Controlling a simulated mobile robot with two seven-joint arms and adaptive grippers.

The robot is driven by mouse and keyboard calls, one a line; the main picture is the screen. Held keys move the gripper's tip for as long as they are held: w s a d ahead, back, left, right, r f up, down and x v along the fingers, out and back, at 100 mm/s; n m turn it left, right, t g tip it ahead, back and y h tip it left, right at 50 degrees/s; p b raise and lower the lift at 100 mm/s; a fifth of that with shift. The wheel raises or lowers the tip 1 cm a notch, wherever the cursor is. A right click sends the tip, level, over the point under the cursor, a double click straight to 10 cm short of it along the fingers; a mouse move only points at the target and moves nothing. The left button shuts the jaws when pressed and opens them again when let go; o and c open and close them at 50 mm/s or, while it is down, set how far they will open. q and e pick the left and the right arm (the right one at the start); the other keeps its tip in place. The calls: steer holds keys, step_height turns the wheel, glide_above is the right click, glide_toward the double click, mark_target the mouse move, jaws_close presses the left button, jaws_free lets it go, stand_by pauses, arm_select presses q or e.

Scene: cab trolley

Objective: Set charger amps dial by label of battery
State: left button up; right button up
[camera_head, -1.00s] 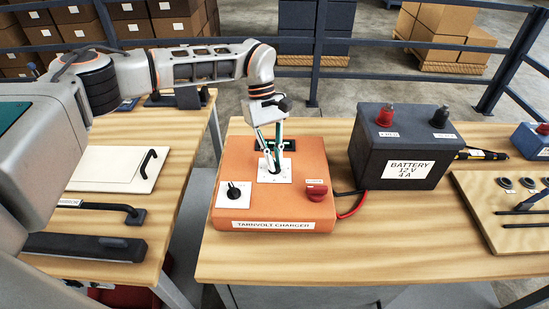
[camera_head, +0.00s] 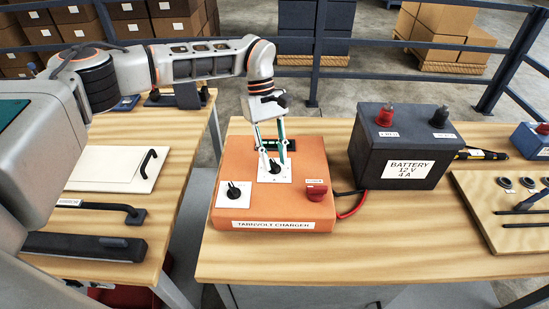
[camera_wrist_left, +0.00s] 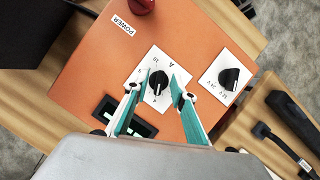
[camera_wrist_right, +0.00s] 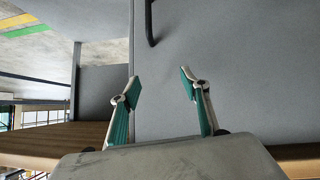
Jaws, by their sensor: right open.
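The orange charger (camera_head: 232,183), marked "TARNVOLT CHARGER", lies on the wooden table. Its amps dial (camera_head: 275,167), a black knob on a white plate, also shows in the left wrist view (camera_wrist_left: 158,83); I cannot read its setting surely. My left gripper (camera_head: 274,163) is over this dial, its open fingers (camera_wrist_left: 157,82) on either side with gaps. A second dial (camera_head: 234,190), marked 12 V and 24 V in the left wrist view (camera_wrist_left: 231,78), sits beside it. The dark battery (camera_head: 378,155) has a label (camera_head: 408,169) reading "BATTERY 12 V 4 A". My right gripper (camera_wrist_right: 158,90) is open and empty.
A red power knob (camera_head: 317,191) is on the charger's right side. Red and black cables run towards the battery. A board with tools (camera_head: 510,235) lies at right. A side table (camera_head: 120,225) with handles stands at left. The table front is clear.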

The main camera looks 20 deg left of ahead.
arm_select(q)
steer(key=v, duration=1.1)
steer(key=shift+r, duration=0.1)
